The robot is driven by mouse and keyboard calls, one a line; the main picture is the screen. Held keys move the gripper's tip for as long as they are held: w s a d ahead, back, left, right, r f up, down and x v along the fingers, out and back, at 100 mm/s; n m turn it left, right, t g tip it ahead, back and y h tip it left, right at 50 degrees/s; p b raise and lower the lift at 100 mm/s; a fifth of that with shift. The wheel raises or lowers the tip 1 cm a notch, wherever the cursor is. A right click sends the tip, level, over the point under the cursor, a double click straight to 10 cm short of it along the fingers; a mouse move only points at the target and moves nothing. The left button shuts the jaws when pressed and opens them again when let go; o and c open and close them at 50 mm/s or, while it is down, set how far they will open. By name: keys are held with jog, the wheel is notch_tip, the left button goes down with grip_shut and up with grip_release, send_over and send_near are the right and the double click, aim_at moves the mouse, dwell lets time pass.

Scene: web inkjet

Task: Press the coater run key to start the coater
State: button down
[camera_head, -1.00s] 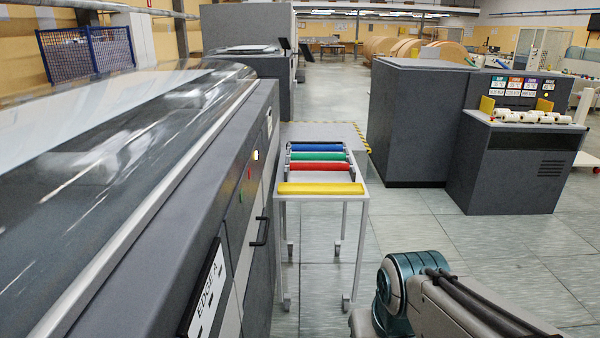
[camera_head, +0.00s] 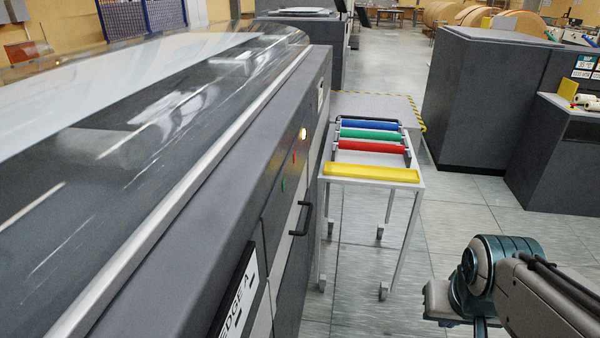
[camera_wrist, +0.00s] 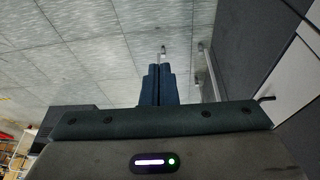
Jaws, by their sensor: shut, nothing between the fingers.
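The long grey machine with a clear curved cover (camera_head: 190,110) fills the left of the head view. Its side panel carries a small green key (camera_head: 283,184), a red key (camera_head: 294,157) and a lit yellowish-white lamp (camera_head: 303,134). No lettering is readable on the keys, so I cannot tell from a label which is the run key. My gripper (camera_wrist: 158,68) shows in the wrist view, fingers together and empty, with floor behind the tips. It is outside the head view, where only my arm shows at the lower right, apart from the panel.
A white wheeled cart (camera_head: 408,181) with blue, green, red and yellow rollers stands beside the machine. A black handle (camera_head: 302,218) sticks out from the machine's side, above an "EDGE A" sign (camera_head: 238,300). Grey cabinets (camera_head: 490,100) stand at right. Floor between is open.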

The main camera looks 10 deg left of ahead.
aim_at(284, 184)
jog(key=w+a+r+n+t+y+p, duration=0.1)
jog(key=w+a+r+n+t+p, duration=0.15)
jog(key=w, duration=0.65)
jog(key=w+a+r+n+t+p, duration=0.15)
jog(key=w+n+t, duration=0.25)
jog(key=w, duration=0.5)
jog(key=w+a+r+n+y, duration=0.1)
jog(key=a+n+y, duration=0.3)
jog(key=a, duration=0.4)
jog(key=w+a+r+n+y+p, duration=0.1)
jog(key=w+a+r+n+y, duration=0.1)
jog(key=a+n+y, duration=0.3)
jog(key=a+y, duration=0.1)
jog(key=a, duration=0.2)
jog(key=shift+w+a+g+y, duration=0.3)
jog(key=shift+w+g, duration=0.05)
jog(key=shift+w, duration=0.05)
jog(key=shift+f, duration=0.1)
jog(key=a+b, duration=0.2)
jog(key=a, duration=0.6)
jog(key=shift+s+a+b, duration=0.25)
jog(key=shift+a+b, duration=0.05)
jog(key=shift+a, duration=0.1)
jog(key=shift+a, duration=0.15)
